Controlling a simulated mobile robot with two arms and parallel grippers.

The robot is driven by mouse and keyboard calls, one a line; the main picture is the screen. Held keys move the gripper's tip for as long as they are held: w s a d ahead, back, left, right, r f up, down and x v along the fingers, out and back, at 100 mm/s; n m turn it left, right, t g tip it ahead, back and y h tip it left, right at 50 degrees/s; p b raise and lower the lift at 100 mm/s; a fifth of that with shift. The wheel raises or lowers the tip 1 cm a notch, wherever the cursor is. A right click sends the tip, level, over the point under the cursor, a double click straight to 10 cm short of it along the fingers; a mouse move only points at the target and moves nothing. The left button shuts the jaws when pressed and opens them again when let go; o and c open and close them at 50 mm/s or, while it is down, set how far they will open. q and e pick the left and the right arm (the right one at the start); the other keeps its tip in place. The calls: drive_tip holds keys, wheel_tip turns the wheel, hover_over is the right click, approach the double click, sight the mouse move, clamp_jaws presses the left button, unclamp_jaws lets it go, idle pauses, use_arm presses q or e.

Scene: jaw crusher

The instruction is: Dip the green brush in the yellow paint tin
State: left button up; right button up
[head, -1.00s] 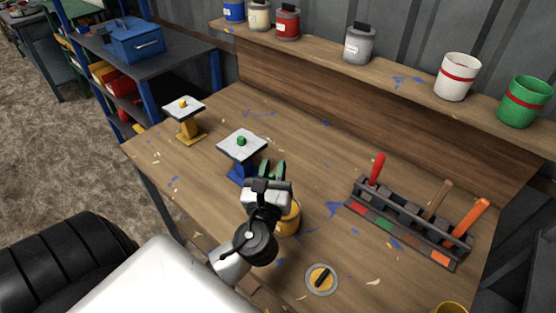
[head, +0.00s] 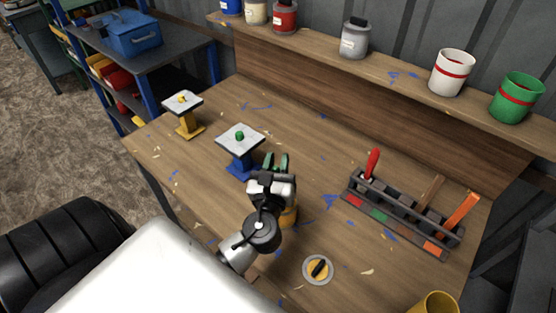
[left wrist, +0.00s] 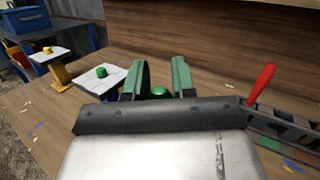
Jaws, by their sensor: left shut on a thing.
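My left gripper (head: 276,163) has green fingertips and is above the workbench, just right of the blue stand. It is shut on the green brush, of which only a rounded green end (left wrist: 157,92) shows between the fingers in the left wrist view. The rest of the brush is hidden. The yellow paint tin (head: 289,216) stands on the bench, partly hidden behind my left gripper and wrist. I cannot tell whether the brush reaches into the tin. My right gripper is not in view.
A brush rack (head: 395,232) holds red, wooden and orange handles at right. Blue (head: 241,162) and yellow (head: 187,122) stands are at left. Another yellow container (head: 436,304) is at bottom right. Tins line the shelf.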

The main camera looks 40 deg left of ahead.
use_arm(q)
drive_tip(key=shift+s+a+r, duration=0.1)
drive_tip(key=shift+s+a, duration=0.1)
drive_tip(key=shift+s, duration=0.05)
drive_tip(key=shift+w+d, duration=0.1)
drive_tip(key=shift+s+r+p, duration=0.25)
drive_tip(key=shift+r+p, duration=0.95)
drive_tip(key=shift+s+r+p, duration=0.2)
drive_tip(key=shift+r+p, duration=0.55)
